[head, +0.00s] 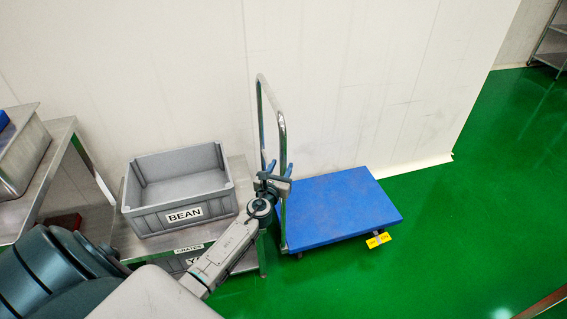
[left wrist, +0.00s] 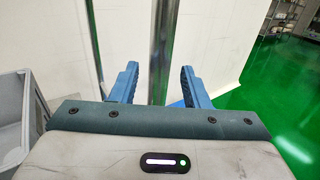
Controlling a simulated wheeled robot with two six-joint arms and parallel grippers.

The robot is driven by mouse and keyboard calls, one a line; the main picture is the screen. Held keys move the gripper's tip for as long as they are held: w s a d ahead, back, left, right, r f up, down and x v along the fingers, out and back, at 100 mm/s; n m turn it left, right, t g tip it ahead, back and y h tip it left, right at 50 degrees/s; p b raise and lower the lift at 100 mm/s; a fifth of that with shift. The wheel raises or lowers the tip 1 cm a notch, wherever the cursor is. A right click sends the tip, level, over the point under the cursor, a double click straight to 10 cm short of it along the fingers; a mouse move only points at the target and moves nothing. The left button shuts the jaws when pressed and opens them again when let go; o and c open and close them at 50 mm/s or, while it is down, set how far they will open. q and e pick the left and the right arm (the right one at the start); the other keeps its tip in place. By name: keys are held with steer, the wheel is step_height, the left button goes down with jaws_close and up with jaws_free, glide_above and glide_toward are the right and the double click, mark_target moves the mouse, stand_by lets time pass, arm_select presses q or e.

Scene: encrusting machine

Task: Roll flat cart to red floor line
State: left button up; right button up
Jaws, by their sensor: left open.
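The flat cart has a blue deck (head: 340,208) and an upright chrome handle (head: 261,110) at its left end. It stands on the green floor against the white wall. A yellow tag (head: 378,240) shows at its front edge. My left gripper (head: 277,169) is at the handle. In the left wrist view its two blue fingers (left wrist: 160,85) are open, with a chrome handle post (left wrist: 161,50) between them. I cannot tell whether they touch the post. The red floor line is not clearly visible. My right gripper is not in view.
A grey BEAN crate (head: 185,213) sits on a steel stand left of the cart. A steel table (head: 70,165) is at the far left. Open green floor (head: 455,215) lies right of the cart. A shelf rack (head: 552,45) stands at the upper right.

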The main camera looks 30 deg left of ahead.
mark_target(282, 165)
arm_select(q)
steer(key=shift+x, duration=1.55)
jaws_close()
steer(key=shift+s+d, duration=0.1)
